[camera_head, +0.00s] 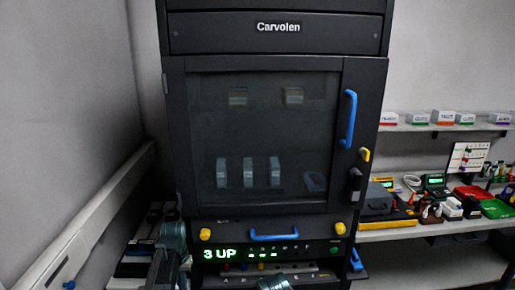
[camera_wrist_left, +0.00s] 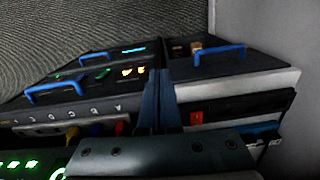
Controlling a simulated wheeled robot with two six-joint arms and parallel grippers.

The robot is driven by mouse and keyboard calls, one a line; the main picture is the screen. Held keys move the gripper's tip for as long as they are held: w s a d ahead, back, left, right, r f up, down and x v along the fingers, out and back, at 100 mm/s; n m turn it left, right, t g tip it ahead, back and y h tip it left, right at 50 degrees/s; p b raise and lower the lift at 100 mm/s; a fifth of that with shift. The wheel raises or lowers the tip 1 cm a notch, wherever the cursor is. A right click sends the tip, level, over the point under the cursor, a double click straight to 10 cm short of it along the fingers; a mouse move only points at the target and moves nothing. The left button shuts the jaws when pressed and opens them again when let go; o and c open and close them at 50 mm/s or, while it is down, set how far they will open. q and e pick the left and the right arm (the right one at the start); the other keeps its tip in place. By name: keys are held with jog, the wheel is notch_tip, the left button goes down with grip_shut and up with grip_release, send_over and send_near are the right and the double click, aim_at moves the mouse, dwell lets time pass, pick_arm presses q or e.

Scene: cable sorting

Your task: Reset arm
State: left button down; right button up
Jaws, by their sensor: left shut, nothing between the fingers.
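My left gripper (camera_wrist_left: 160,85) points ahead in the left wrist view, its two dark fingers together with nothing between them. In the head view my left arm stands at the lower left, in front of the cabinet's lower left corner; its fingertips are hard to make out there. The tall black cabinet (camera_head: 176,130) marked Carvolen fills the middle, its glass door (camera_head: 262,140) shut. A small metallic part shows at the bottom edge, perhaps of my other arm. No right gripper can be made out.
The cabinet has a blue door handle (camera_head: 349,118), a blue lower handle (camera_head: 274,237) and a lit green "3 UP" display (camera_head: 219,253). Shelves (camera_head: 440,232) with devices stand at right. Black units with blue handles (camera_wrist_left: 218,53) lie ahead of the left gripper. A wall is at left.

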pick_arm(q)
jog(key=s+d+m+y, duration=0.1)
jog(key=s+d+m, duration=0.2)
jog(key=s+d, duration=1.5)
jog(key=shift+s+d+m, duration=0.3)
jog(key=shift+s+d, duration=0.05)
jog(key=shift+s, duration=0.1)
